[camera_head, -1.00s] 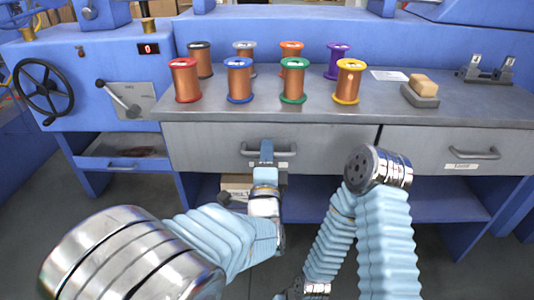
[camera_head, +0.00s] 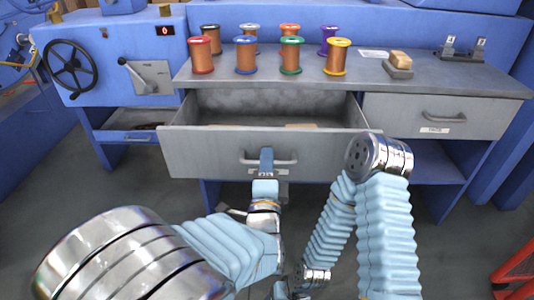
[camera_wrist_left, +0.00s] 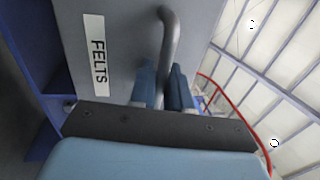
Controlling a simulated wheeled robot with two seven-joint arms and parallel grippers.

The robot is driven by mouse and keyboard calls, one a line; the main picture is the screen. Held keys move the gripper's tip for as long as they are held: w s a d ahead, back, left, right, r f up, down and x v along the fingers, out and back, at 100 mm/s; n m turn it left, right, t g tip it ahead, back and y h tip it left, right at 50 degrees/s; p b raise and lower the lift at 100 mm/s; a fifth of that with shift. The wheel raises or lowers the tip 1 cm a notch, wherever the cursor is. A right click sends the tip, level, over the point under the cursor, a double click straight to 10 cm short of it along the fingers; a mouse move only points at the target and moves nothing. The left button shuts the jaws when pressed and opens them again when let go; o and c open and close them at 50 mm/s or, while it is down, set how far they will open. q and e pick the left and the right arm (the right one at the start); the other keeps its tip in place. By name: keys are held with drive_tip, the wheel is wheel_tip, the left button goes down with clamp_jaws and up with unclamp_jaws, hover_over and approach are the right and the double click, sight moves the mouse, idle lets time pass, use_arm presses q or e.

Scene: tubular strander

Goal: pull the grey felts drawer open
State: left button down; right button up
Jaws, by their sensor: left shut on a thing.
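The grey felts drawer (camera_head: 205,154) is pulled well out from under the bench in the head view, and its inside shows. Some flat tan items lie on its floor. The drawer's bar handle (camera_head: 285,160) is on its front. My left gripper (camera_head: 266,160) is shut on this handle. In the left wrist view the fingers (camera_wrist_left: 162,88) close around the grey handle (camera_wrist_left: 170,38), beside the white FELTS label (camera_wrist_left: 97,50). In the head view my right arm stands at the right; its gripper cannot be made out.
Several copper wire spools (camera_head: 246,56) stand on the bench top (camera_head: 310,82). A second grey drawer (camera_head: 440,115) at the right is closed. A blue machine with a handwheel (camera_head: 70,68) stands at the left. A red frame (camera_head: 517,270) is at the lower right.

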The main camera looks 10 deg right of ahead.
use_arm(q)
drive_tip(key=shift+r+v, duration=0.2)
drive_tip(key=shift+v, duration=0.95)
drive_tip(key=c, duration=1.3)
unclamp_jaws()
drive_tip(key=shift+o, duration=0.2)
drive_tip(key=shift+s, duration=0.1)
drive_tip(key=b+v, duration=0.8)
drive_tip(key=v, duration=0.5)
drive_tip(key=shift+s, duration=0.35)
